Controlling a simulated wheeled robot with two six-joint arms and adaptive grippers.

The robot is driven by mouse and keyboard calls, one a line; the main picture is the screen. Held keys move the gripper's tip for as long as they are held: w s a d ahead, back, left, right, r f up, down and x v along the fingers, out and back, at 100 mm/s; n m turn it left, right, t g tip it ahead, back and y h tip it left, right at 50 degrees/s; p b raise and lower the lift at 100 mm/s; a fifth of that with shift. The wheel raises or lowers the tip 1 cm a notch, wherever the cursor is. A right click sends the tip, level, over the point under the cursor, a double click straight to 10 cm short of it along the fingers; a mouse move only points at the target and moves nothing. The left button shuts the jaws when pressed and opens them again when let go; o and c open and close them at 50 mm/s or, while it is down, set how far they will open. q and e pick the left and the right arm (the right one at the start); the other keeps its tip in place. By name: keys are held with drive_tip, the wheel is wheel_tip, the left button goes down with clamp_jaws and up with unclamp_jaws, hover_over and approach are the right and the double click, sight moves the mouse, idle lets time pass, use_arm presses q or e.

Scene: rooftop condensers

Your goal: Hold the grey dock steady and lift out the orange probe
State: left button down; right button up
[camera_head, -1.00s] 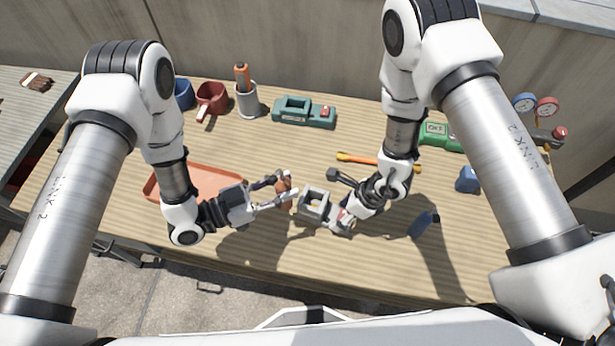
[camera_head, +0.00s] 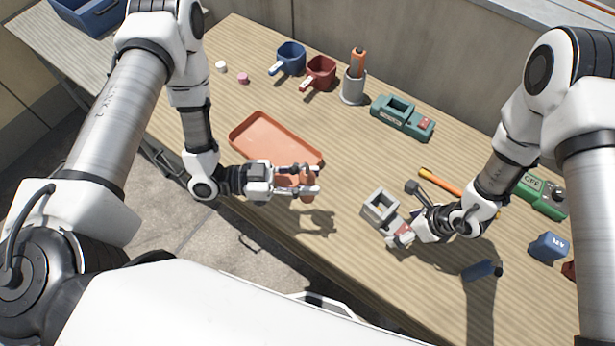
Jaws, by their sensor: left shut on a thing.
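The grey dock (camera_head: 378,207) sits on the table right of centre, its square opening facing up and empty. A red part shows at its near right end. My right gripper (camera_head: 408,225) is at that end, close against the dock; its fingers partly hide it, and their grip is unclear. My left gripper (camera_head: 311,180) is shut on the orange probe (camera_head: 308,186). The probe is upright between the fingers, clear of the dock and to its left. Its shadow on the table shows it is held up in the air. The fingers hide part of the probe.
An orange tray (camera_head: 270,122) lies behind my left gripper. A grey cup with an orange-handled item (camera_head: 354,88), red mug (camera_head: 319,72), blue mug (camera_head: 291,57) and teal device (camera_head: 402,117) stand behind. A blue bottle (camera_head: 481,270) lies near my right gripper.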

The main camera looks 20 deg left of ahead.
sight(305, 172)
drive_tip(key=shift+o, duration=0.4)
use_arm(q)
drive_tip(key=shift+r, duration=0.2)
use_arm(e)
drive_tip(key=shift+d+r, duration=0.1)
drive_tip(key=shift+r, duration=0.25)
use_arm(q)
wheel_tip(305, 172, up, 4)
drive_tip(key=p, duration=0.4)
drive_tip(key=shift+f, duration=0.25)
use_arm(e)
drive_tip(key=v, duration=0.8)
drive_tip(key=shift+r, duration=0.2)
use_arm(q)
drive_tip(key=shift+f, duration=0.1)
use_arm(e)
drive_tip(key=shift+d, duration=0.1)
